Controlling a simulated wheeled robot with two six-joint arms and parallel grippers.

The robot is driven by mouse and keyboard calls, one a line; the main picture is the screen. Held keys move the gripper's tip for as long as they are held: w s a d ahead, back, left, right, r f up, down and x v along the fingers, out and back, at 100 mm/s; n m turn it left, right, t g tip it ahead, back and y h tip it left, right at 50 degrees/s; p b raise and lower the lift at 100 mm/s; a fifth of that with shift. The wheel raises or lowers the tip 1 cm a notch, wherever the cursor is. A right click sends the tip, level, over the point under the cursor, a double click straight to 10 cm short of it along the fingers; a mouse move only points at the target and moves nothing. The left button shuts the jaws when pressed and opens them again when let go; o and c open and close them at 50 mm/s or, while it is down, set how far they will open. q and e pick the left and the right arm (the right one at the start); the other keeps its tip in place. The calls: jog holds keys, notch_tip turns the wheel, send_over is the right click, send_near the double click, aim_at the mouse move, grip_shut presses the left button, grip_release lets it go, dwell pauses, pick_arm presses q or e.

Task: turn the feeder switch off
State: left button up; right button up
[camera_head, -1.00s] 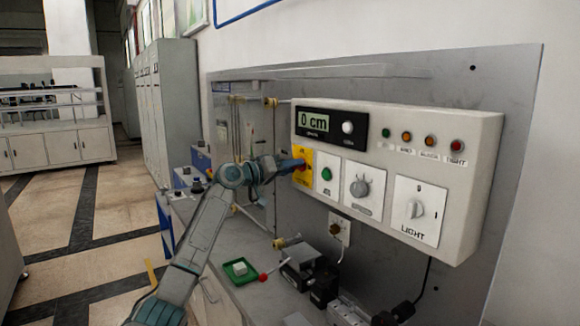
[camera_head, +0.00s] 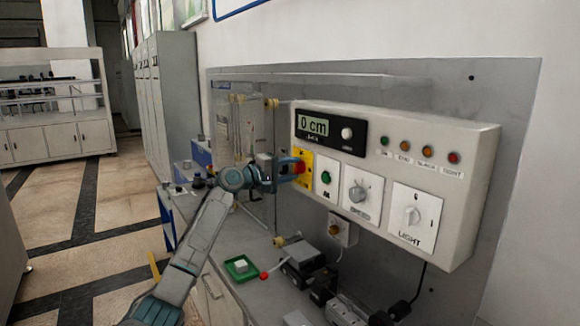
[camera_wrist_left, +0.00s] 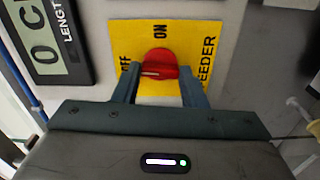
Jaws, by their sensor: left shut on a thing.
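The feeder switch is a red knob (camera_wrist_left: 160,64) on a yellow plate (camera_wrist_left: 197,45) marked ON, OFF and FEEDER in the left wrist view. The light mark on the knob lies across it, toward the OFF lettering. The red knob also shows in the head view (camera_head: 299,167), at the left end of the control panel. My left gripper (camera_wrist_left: 158,80) is shut on the red knob, one finger on each side. In the head view my left gripper (camera_head: 285,168) reaches the panel from the left. My right gripper is not in view.
The white control box (camera_head: 455,200) also bears a display reading 0 cm (camera_head: 314,125), a green button (camera_head: 326,178), a SPEED knob (camera_head: 359,191) and a LIGHT switch (camera_head: 413,215). Below is a bench with a green tray (camera_head: 230,268) and dark devices (camera_head: 305,262).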

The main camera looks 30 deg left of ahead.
pick_arm(q)
jog(key=shift+n, duration=0.6)
jog(key=o, duration=1)
jog(key=b+v, duration=0.4)
jog(key=v, duration=0.6)
jog(key=shift+s+a+b, duration=0.2)
jog(key=shift+s+b, duration=0.1)
jog(key=shift+b, duration=0.1)
jog(key=shift+f, duration=0.1)
